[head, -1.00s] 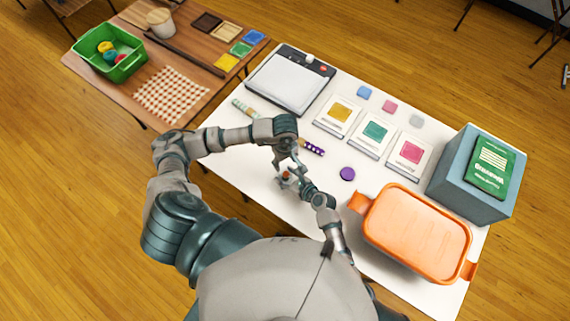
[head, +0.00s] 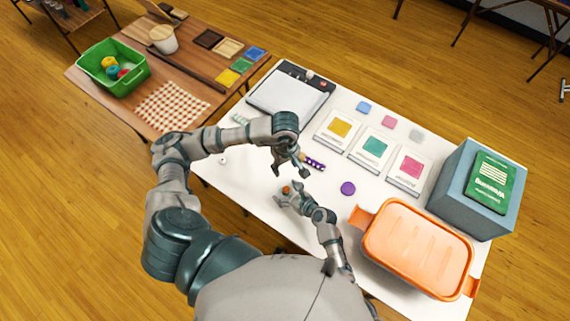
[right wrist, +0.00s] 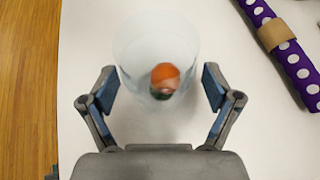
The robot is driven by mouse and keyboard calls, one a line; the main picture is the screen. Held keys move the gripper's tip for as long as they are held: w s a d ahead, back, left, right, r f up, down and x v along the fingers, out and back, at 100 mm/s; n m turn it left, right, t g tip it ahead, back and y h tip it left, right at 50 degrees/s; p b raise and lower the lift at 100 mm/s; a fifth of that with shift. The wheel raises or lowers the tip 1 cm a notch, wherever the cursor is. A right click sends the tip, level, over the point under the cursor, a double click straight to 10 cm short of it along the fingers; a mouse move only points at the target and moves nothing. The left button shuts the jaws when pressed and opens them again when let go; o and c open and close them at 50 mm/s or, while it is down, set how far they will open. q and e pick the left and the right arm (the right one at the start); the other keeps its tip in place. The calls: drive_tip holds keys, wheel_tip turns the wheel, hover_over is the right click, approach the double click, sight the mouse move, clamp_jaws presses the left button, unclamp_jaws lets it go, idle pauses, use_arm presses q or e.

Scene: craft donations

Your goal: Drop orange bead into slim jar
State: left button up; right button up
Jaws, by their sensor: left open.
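The slim jar (right wrist: 135,55) is clear and stands on the white table, seen from above in the right wrist view. The orange bead (right wrist: 165,75) shows within its outline, slightly blurred, with a dark green thing (right wrist: 154,95) partly beneath it. The orange bead is also a small spot in the head view (head: 286,189). My left gripper (head: 291,172) is open and empty, a little above and beyond the jar.
A purple dotted roll (right wrist: 285,50) lies right of the jar. A purple disc (head: 348,188), an orange container (head: 415,248) and a blue-grey box (head: 460,185) are farther right. Cards and a paper trimmer (head: 290,93) lie behind. A green bin (head: 112,72) sits on the wooden table.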

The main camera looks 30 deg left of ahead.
drive_tip(key=v, duration=1.2)
drive_tip(key=shift+f, duration=0.15)
